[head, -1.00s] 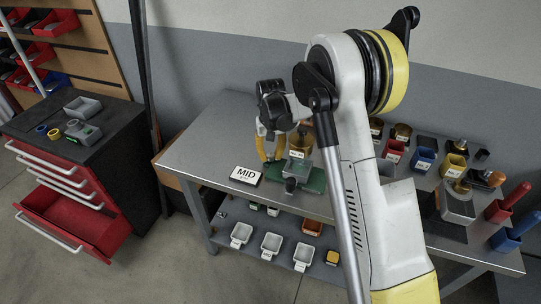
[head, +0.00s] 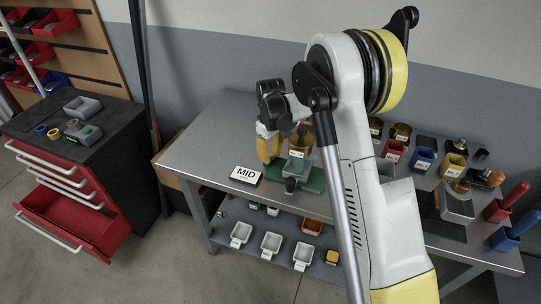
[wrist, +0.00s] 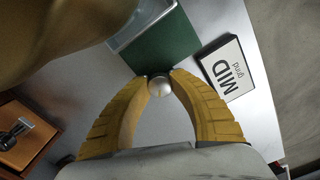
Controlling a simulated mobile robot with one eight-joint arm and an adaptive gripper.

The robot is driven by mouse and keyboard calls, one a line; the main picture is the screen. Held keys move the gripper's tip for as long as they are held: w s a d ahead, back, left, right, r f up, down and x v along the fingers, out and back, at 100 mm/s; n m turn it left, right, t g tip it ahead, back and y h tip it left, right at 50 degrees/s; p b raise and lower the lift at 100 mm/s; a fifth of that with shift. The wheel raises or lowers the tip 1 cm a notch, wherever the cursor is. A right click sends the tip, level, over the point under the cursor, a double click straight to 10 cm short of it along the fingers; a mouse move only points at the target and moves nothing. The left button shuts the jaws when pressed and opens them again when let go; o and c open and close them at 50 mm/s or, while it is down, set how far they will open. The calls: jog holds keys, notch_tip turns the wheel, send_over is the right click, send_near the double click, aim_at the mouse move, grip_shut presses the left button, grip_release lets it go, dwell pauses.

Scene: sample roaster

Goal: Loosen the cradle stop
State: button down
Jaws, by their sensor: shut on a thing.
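A round silver knob (wrist: 161,87), which seems to be the cradle stop, sits at the edge of the green base (wrist: 165,42) in the wrist view. My gripper (wrist: 160,80) is shut on it, one yellow fingertip on each side. In the head view my gripper (head: 268,158) points down at the back left of the green base (head: 315,183); the knob is hidden there. A grey block-like cradle (head: 298,168) stands on the base, with a labelled brass-coloured vessel (head: 301,141) above it. A large brass shape (wrist: 45,25) fills the wrist view's upper left corner.
A white MID sign (head: 246,175) lies left of the base. Coloured cups, including a red one (head: 393,152) and a blue one (head: 423,160), stand at the right of the bench. White scoops (head: 271,244) lie on the lower shelf. The bench's left end (head: 205,150) is clear.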

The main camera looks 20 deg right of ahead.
aim_at(271, 156)
jog(key=shift+s, duration=0.15)
jog(key=c, duration=1.1)
grip_release()
jog(key=shift+d, duration=0.1)
notch_tip(271, 156, up, 12)
jog(key=shift+r, duration=0.1)
jog(key=s+r+m+t, duration=0.1)
jog(key=s+r+t, duration=0.1)
jog(key=s+r, duration=0.5)
jog(key=s+r+m+t, duration=0.1)
jog(key=s+m+t, duration=0.4)
jog(key=s, duration=1.7)
jog(key=shift+s+r, duration=0.25)
jog(key=shift+r, duration=0.05)
